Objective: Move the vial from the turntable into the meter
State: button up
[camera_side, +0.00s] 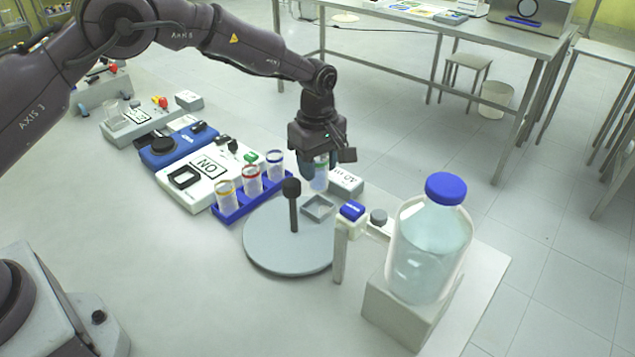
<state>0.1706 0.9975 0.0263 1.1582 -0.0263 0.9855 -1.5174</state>
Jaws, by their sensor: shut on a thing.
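My gripper (318,172) is above the back edge of the round grey turntable (265,255), pointing down. It is shut on a small clear vial (320,180) with bluish contents and a green band near its top. The fingers hide part of the vial. It is held just above an empty-looking square holder (318,208) on the turntable; the exact gap is hard to tell. No device is clearly labelled as the meter. A white device (203,192) with a black square frame and a blue device (178,150) with a round black top stand to the left.
A blue rack (233,213) with several ringed tubes stands between the white device and the turntable. A black-knobbed post (293,205) rises from the turntable. A large blue-capped bottle (428,245) stands on a block at right.

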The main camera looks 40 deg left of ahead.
notch_tip(320, 180, up, 3)
jog(key=shift+a+f, duration=0.15)
jog(key=s+a+r+n, duration=0.2)
jog(key=a+r+n, duration=0.1)
jog(key=a, duration=1.2)
jog(key=s+a+n, duration=0.3)
jog(key=s+a, duration=0.4)
jog(key=a, duration=0.3)
jog(key=shift+s+a+f, duration=0.45)
jog(key=shift+s+f, duration=0.35)
jog(key=shift+f, duration=0.4)
jog(key=shift+s+a+f, duration=0.45)
jog(key=shift+s+f, duration=0.4)
jog(key=shift+f, duration=0.4)
jog(key=shift+s+a+f, duration=0.45)
jog(key=shift+s+f, duration=0.35)
jog(key=shift+f, duration=0.4)
jog(key=shift+f, duration=0.65)
jog(key=shift+f, duration=0.35)
jog(key=shift+f, duration=0.5)
